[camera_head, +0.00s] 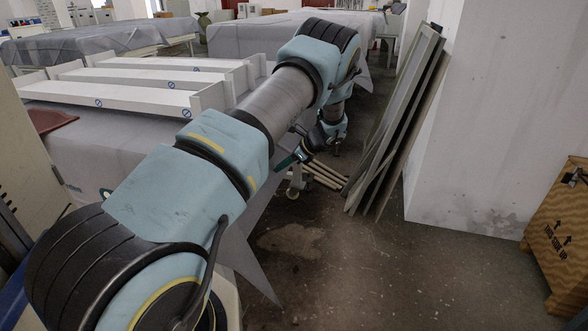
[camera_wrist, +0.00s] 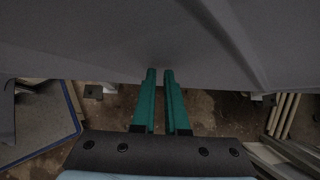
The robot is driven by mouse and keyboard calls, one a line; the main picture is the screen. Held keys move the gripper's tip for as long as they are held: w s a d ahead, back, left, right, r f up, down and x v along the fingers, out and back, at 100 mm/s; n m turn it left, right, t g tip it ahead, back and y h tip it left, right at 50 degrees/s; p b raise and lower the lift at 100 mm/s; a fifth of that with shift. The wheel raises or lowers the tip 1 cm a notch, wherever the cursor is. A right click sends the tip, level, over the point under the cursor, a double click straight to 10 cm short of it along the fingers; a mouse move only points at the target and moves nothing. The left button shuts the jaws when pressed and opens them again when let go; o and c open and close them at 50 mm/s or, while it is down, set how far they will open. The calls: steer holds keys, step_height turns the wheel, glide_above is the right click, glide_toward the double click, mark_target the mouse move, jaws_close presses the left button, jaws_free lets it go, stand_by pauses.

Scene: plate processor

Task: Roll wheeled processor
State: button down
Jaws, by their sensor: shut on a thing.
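The wheeled processor (camera_head: 110,150) stands at the left under a grey cover, with white beams on top and a caster (camera_head: 294,192) showing below its right side. In the wrist view its grey side (camera_wrist: 160,40) fills the upper part. My gripper (camera_head: 286,163) is at the processor's right side, low beside the cover. In the wrist view my gripper (camera_wrist: 160,73) has its teal fingers close together, a narrow gap between them, the tips meeting the lower edge of the grey cover. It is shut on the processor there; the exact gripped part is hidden.
Grey boards (camera_head: 405,115) lean against a white pillar (camera_head: 480,120) at the right. Thin poles (camera_head: 326,174) lie on the floor by the caster. The floor (camera_head: 340,270) in front is clear. More covered tables stand behind.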

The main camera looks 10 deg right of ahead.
steer(key=w+a+b, duration=0.1)
steer(key=w+a, duration=0.5)
steer(key=a, duration=0.5)
steer(key=w+a, duration=0.6)
steer(key=a, duration=0.6)
steer(key=shift+b, duration=0.4)
steer(key=shift+a+r+y, duration=0.1)
steer(key=shift+a+y, duration=0.05)
steer(key=shift+y, duration=0.15)
steer(key=s+d+f+v, duration=0.1)
steer(key=d+f+v, duration=0.1)
steer(key=v, duration=1.1)
steer(key=s+a+r+n+g+h+p, duration=0.1)
steer(key=s+r+n, duration=0.4)
steer(key=s, duration=0.7)
steer(key=s+a+r+n+g+h+p, duration=0.1)
steer(key=s+a+r+n+h+p, duration=0.1)
steer(key=s+n, duration=0.8)
steer(key=s+a+r+n+g+h+p, duration=0.1)
steer(key=s+r+n+h, duration=0.4)
steer(key=s, duration=1)
step_height(320, 180, up, 4)
steer(key=a+n+p, duration=0.1)
steer(key=n+p, duration=0.1)
steer(key=shift+n+h, duration=0.3)
steer(key=shift+n, duration=0.1)
